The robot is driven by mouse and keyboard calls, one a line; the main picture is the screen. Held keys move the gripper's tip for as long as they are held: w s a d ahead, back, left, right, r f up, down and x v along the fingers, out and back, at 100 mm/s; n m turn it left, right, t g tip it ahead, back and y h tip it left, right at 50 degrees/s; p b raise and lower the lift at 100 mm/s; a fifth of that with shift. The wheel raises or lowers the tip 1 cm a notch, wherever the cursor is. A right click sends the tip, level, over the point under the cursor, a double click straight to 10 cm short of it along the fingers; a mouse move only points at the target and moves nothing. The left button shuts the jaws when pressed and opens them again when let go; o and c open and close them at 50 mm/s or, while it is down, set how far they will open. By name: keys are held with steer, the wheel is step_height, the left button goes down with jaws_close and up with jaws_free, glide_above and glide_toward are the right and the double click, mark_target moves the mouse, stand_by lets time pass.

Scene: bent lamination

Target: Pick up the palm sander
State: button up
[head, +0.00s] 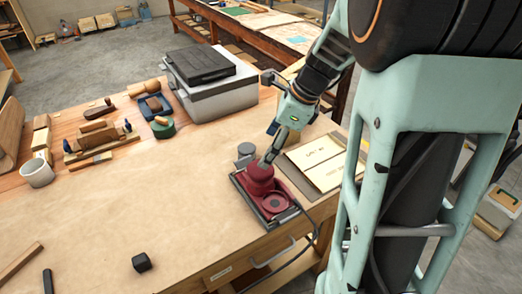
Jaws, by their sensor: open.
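The palm sander (278,204) is a dark red tool on a flat, dark rectangular base. It lies on the wooden workbench (180,215), near the bench's right front edge, and a dark cord runs from it over the edge. My gripper (267,160) reaches down from the upper right, with its open fingers at the raised rear knob of the sander. I cannot tell whether the fingers touch the knob or sit around it. The far finger is partly hidden.
A grey cylinder (246,150) stands close behind the sander. Papers on a board (318,163) lie to its right. A grey case (213,93) is at the back. The bench middle is clear.

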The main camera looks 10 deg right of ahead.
mark_target(269, 168)
steer(key=shift+m+g, duration=0.3)
steer(key=shift+m, duration=0.1)
steer(key=f, duration=0.4)
steer(key=s+f, duration=0.1)
steer(key=f, duration=0.1)
steer(key=shift+a, duration=0.1)
steer(key=x, duration=0.5)
steer(key=shift+s+f+b, duration=0.1)
steer(key=shift+f+b, duration=0.25)
steer(key=shift+f, duration=0.1)
steer(key=c, duration=1.5)
steer(key=shift+r, duration=0.15)
steer(key=shift+c, duration=0.7)
steer(key=shift+r, duration=0.1)
